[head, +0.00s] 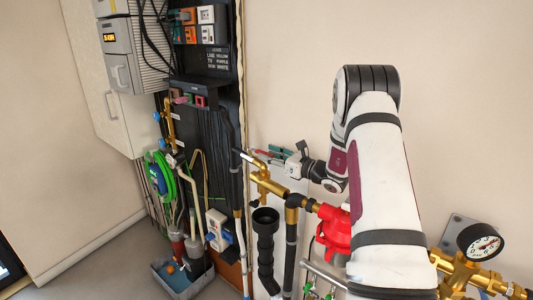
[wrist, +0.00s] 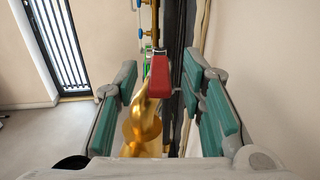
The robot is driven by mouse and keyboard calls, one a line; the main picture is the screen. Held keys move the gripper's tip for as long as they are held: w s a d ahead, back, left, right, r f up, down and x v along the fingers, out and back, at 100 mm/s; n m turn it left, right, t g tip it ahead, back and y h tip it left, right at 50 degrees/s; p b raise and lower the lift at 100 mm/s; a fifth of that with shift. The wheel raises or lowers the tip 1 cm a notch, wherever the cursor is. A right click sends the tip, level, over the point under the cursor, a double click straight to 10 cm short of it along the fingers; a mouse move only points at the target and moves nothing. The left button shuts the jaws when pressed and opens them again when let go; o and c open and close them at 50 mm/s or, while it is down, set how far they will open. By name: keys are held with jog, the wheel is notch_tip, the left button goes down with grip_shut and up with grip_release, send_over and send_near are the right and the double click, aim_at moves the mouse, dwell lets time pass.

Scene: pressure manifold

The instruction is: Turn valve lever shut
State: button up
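In the wrist view a valve with a red lever (wrist: 160,76) on a brass body (wrist: 142,125) lies between the two teal finger pads of my gripper (wrist: 163,98). The pads are apart, with visible space on both sides of the lever; the right pad is the closer one. My gripper is open and holds nothing. In the head view my gripper (head: 278,155) is at the upper end of the brass valve (head: 268,184), beside the wall. The lever is small and partly hidden there by the fingers, so its exact angle is hard to tell.
A red fitting (head: 334,232) and a pressure gauge (head: 480,243) sit on the brass pipework at right. A black pipe (head: 265,248) stands below the valve. A black panel (head: 212,135) with hoses, a green hose (head: 160,172) and a grey tub (head: 184,284) are at left.

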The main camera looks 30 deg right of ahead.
jog(key=shift+x, duration=1.05)
grip_shut()
